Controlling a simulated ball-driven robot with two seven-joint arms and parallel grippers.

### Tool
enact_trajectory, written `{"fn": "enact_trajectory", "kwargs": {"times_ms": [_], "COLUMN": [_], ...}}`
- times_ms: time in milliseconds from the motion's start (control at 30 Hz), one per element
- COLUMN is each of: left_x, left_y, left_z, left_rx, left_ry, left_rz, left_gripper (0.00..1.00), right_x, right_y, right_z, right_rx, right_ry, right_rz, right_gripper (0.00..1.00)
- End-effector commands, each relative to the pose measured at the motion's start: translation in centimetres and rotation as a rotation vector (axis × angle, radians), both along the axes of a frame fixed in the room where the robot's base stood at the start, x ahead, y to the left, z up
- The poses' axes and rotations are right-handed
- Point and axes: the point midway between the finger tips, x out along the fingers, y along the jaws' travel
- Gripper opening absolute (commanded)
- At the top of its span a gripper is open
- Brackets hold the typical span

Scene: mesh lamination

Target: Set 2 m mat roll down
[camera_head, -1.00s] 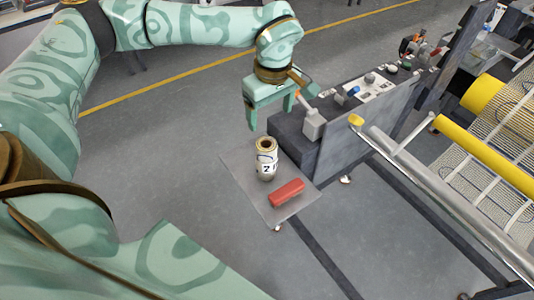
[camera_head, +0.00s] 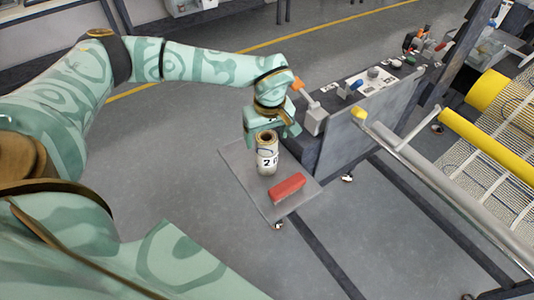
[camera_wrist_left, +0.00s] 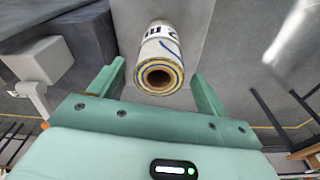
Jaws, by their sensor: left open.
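The 2 m mat roll (camera_head: 267,161) stands upright on a grey plate (camera_head: 235,166) in the head view. It is a short white roll with a dark "2" on its label and a brown hollow core. In the left wrist view the mat roll (camera_wrist_left: 160,62) lies between and ahead of the two fingers, its open end facing the camera. In the wrist view my left gripper (camera_wrist_left: 157,88) shows a finger on each side, with gaps to the roll. My right gripper is not in view.
A red block (camera_head: 287,187) lies on the plate in front of the roll. A dark machine cabinet (camera_head: 345,135) with a control panel stands just right of the plate. A metal roller bar (camera_head: 440,187) and yellow roller lie further right. Open floor lies left.

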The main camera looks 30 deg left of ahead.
Motion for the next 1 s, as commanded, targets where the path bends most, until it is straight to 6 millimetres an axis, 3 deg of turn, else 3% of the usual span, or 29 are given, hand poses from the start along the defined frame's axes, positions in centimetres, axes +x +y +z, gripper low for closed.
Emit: {"fn": "enact_trajectory", "kwargs": {"times_ms": [167, 400, 467, 600, 700, 1000], "left_x": [0.3, 0.4, 0.4, 0.4, 0.4, 0.4], "left_y": [0.4, 0.4, 0.4, 0.5, 0.4, 0.5], "left_z": [-3.3, -3.5, -3.5, -3.5, -3.5, -2.7], "left_rx": [0.000, 0.000, 0.000, 0.000, 0.000, 0.000], "left_ry": [0.002, 0.000, 0.000, 0.000, 0.000, -0.002], "left_rz": [-0.001, -0.001, -0.001, -0.001, -0.001, -0.001], "left_gripper": [0.77, 0.77, 0.63, 0.24, 0.19, 0.19], "right_x": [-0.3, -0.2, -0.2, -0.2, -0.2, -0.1], "right_y": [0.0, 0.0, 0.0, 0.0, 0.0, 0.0], "right_z": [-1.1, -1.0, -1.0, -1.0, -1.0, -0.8], "right_rx": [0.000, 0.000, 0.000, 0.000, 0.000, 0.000], "right_ry": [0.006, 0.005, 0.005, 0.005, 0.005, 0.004], "right_rz": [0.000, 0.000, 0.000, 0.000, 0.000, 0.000], "right_gripper": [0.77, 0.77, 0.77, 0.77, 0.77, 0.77]}}
